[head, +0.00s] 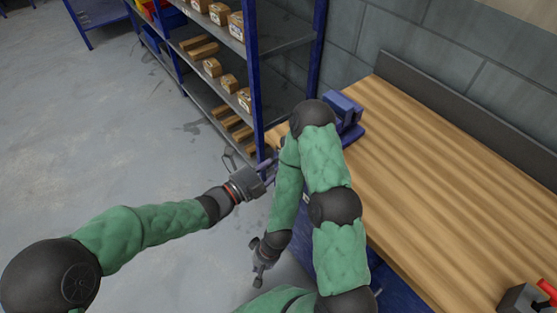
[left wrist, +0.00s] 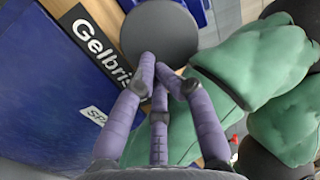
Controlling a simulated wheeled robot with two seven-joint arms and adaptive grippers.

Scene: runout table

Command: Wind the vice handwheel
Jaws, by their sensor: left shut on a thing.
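The blue vice (head: 346,108) sits at the far left corner of the wooden bench, partly hidden behind my right arm in the head view. In the left wrist view the handwheel shows as a dark grey round disc (left wrist: 158,32). My left gripper (head: 270,167) is beside the bench end below the vice. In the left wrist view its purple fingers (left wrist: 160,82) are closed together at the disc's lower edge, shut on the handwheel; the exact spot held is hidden. My right gripper (head: 261,272) hangs low in front of the bench, away from the vice; its opening is too small to judge.
The wooden bench top (head: 440,165) is mostly bare, with a red and dark object (head: 530,298) at its near right. A blue shelf rack (head: 255,85) with boxes stands just beyond my left gripper. My folded right arm is close to the vice. Floor at left is clear.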

